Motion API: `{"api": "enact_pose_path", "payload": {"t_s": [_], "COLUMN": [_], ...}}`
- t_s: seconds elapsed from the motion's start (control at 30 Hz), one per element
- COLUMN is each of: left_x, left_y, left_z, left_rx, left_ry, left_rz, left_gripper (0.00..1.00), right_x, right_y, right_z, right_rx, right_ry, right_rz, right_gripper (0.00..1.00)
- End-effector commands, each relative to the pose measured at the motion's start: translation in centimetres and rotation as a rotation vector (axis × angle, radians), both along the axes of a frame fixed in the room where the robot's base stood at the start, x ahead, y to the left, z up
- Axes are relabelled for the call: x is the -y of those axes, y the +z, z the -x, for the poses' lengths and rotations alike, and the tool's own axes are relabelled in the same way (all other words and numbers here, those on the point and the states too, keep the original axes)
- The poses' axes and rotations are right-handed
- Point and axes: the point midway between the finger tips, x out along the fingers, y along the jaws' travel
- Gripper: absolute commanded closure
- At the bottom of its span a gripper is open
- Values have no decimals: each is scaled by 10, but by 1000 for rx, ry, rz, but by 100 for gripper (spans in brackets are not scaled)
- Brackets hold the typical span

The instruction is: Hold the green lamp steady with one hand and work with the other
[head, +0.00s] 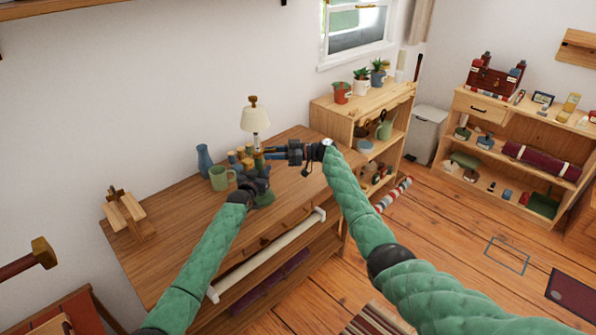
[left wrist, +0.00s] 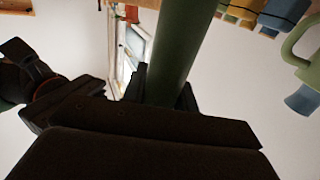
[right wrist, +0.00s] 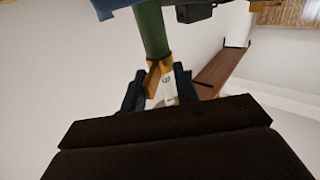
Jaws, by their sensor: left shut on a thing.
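The green lamp stands upright on the wooden desk, with a cream shade (head: 255,120) and a round green base (head: 264,199). My left gripper (head: 258,178) is shut on its stem, low down; in the left wrist view the green stem (left wrist: 172,45) runs between the dark fingers. My right gripper (head: 268,153) is at the upper stem, under the shade. Contact there cannot be told.
A green mug (head: 219,178), a blue vase (head: 204,160) and several small yellow and blue pieces (head: 236,158) stand close behind the left gripper. A wooden stand (head: 124,212) is at the desk's left end. The desk top (head: 175,240) is clear at front left.

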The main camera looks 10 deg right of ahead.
Motion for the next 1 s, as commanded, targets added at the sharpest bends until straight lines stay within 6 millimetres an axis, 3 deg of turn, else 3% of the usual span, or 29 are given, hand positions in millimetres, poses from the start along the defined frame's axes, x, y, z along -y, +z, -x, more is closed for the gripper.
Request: {"api": "enact_pose_path", "payload": {"t_s": [1.0], "left_x": [1], "left_y": [-1], "left_z": [0], "left_rx": [-2], "left_ry": [-1], "left_rz": [0], "left_gripper": [100], "right_x": [-11], "right_y": [-1], "right_z": [28], "right_rx": [0], "right_ry": [-556], "right_rz": [4], "right_gripper": [71]}}
